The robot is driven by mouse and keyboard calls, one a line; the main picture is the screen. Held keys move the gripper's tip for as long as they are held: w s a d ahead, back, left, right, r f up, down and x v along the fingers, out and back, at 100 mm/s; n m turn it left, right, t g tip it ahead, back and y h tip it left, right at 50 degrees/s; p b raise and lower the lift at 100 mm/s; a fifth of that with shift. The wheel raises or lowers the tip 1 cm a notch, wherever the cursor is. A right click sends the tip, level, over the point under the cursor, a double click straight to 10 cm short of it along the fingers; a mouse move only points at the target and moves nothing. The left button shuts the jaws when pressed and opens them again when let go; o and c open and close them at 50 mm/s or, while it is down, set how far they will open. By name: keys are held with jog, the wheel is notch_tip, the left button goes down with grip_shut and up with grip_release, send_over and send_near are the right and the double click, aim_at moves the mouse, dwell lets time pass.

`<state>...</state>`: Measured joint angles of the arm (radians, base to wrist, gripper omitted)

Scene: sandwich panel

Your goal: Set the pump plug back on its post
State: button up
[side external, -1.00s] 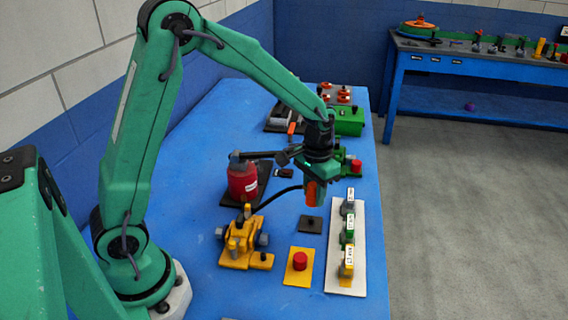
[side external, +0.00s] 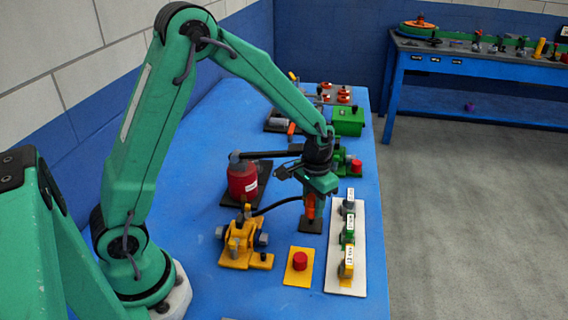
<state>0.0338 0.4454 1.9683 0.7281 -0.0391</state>
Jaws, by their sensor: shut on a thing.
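My gripper (side external: 313,192) points down and is shut on the orange pump plug (side external: 310,206). The plug hangs upright, its lower end at the small dark square base (side external: 304,228) on the blue table. The post on that base is hidden behind the plug, so I cannot tell whether the plug touches or surrounds it. A black cable (side external: 276,206) runs from the plug to the yellow pump (side external: 240,243) at the left.
A white panel (side external: 357,279) with several tagged parts stands close on the right. A yellow plate with a red button (side external: 299,261) lies in front. A red tank (side external: 242,183) is at the left, a green box (side external: 348,121) behind.

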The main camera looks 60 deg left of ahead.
aim_at(313, 211)
jog(key=shift+f, duration=1.55)
dwell(2.2)
jog(key=o, duration=1.5)
jog(key=shift+r, duration=0.2)
jog(key=shift+r, duration=3.55)
